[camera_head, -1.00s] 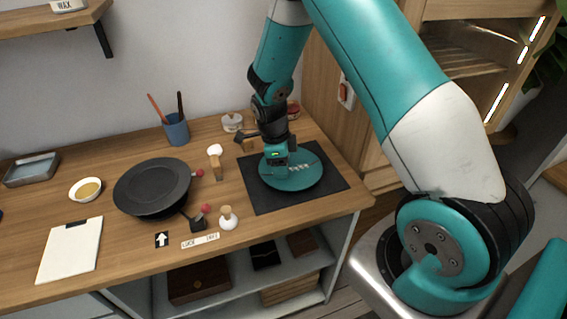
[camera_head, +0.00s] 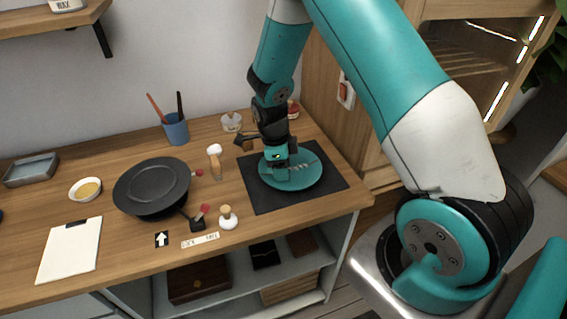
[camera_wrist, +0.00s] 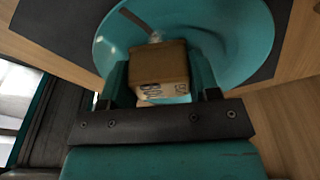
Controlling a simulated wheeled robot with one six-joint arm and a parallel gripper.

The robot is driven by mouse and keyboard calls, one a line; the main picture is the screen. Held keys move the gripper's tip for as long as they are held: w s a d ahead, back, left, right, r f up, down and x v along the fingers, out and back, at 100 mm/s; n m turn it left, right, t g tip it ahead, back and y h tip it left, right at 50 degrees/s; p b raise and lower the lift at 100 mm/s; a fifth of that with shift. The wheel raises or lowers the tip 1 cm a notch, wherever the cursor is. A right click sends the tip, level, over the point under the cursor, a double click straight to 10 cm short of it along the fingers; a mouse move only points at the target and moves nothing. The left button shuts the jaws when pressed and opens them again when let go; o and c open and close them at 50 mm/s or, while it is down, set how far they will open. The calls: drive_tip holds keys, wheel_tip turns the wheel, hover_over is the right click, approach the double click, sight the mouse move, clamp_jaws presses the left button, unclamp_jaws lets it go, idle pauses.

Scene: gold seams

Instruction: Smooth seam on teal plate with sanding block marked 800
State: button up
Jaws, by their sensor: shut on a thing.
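The teal plate (camera_head: 313,180) lies on a dark mat (camera_head: 262,200) at the right end of the bench. A pale, broken-looking seam (camera_head: 303,167) shows on it, right of my gripper. My gripper (camera_head: 278,177) is over the left part of the plate, pointing down. In the wrist view my gripper (camera_wrist: 160,85) is shut on a brown sanding block (camera_wrist: 160,62) with a pale, printed lower face; the marking is not clearly readable. The plate (camera_wrist: 240,30) fills the space beyond the block. Whether the block touches the plate I cannot tell.
A black turntable-like disc (camera_head: 152,185) stands left of the mat, with a red-knobbed lever (camera_head: 204,209) by it.

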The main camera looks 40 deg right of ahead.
drive_tip(key=shift+w, duration=0.55)
drive_tip(key=shift+r, duration=0.1)
drive_tip(key=shift+r+p, duration=0.65)
drive_tip(key=shift+r, duration=0.1)
drive_tip(key=shift+r, duration=0.1)
drive_tip(key=shift+r+p, duration=1.7)
drive_tip(key=shift+r, duration=0.5)
